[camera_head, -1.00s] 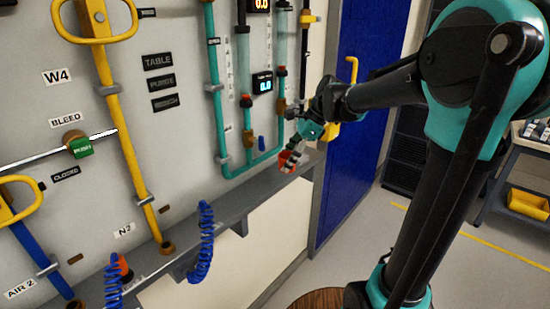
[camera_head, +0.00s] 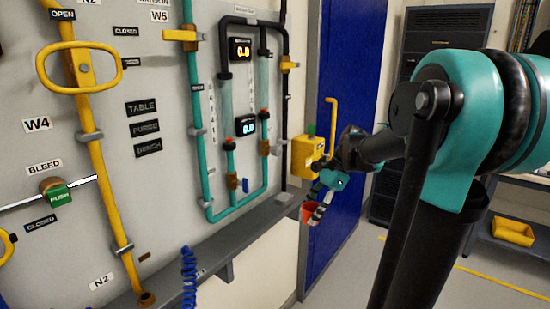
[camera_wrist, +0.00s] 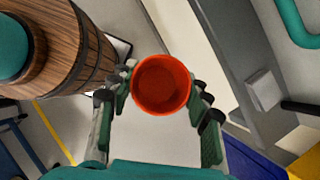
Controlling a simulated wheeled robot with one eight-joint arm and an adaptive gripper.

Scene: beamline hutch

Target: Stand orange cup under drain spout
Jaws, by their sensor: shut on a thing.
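The orange cup (camera_head: 309,213) is held in my gripper (camera_head: 318,200), in front of the blue door and near the right end of the grey ledge. In the wrist view the round open mouth of the cup (camera_wrist: 161,84) faces the camera and its inside looks empty. My gripper (camera_wrist: 162,92) has its fingers closed on both sides of the cup. The cup looks clear of the ledge, with floor visible around it. I cannot clearly make out a drain spout; a small blue fitting (camera_head: 246,185) hangs by the teal pipes above the ledge.
The grey ledge (camera_head: 225,245) runs below the pipe panel. A yellow box (camera_head: 305,157) sticks out beside the blue door (camera_head: 345,100), close above the cup. A blue coiled hose (camera_head: 188,275) hangs at the ledge's front. A trolley with a yellow bin (camera_head: 513,232) stands right.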

